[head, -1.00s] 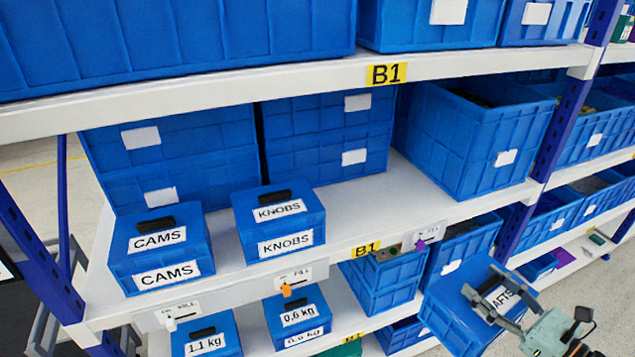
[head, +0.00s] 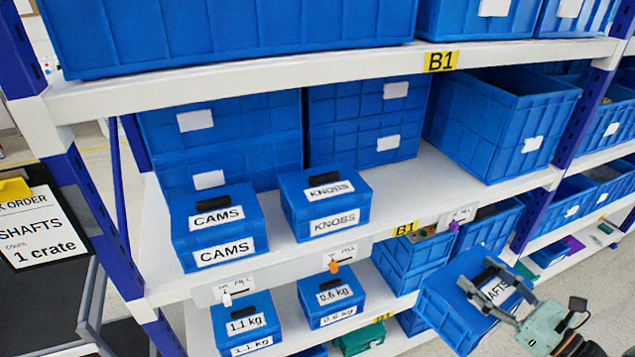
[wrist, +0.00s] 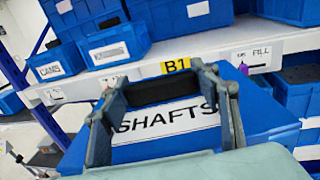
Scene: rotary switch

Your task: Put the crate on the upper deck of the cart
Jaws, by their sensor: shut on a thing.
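The blue crate labelled SHAFTS (head: 455,305) is at the lower right of the head view, in front of the shelf and tilted in the picture. My gripper (head: 486,284) is shut on its dark top handle. In the wrist view the fingers stand at both ends of the black handle (wrist: 163,91), above the white SHAFTS label (wrist: 165,122). The cart (head: 75,335) shows only in part at the lower left of the head view, with a dark deck, a grey rail and an order sign reading SHAFTS, 1 crate (head: 33,228). Its lower part is out of view.
The B1 shelf (head: 400,205) stands between the crate and the cart side. The CAMS crate (head: 218,228) and KNOBS crate (head: 325,207) sit near its edge. A blue upright (head: 90,215) rises beside the cart. Floor shows at the lower right.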

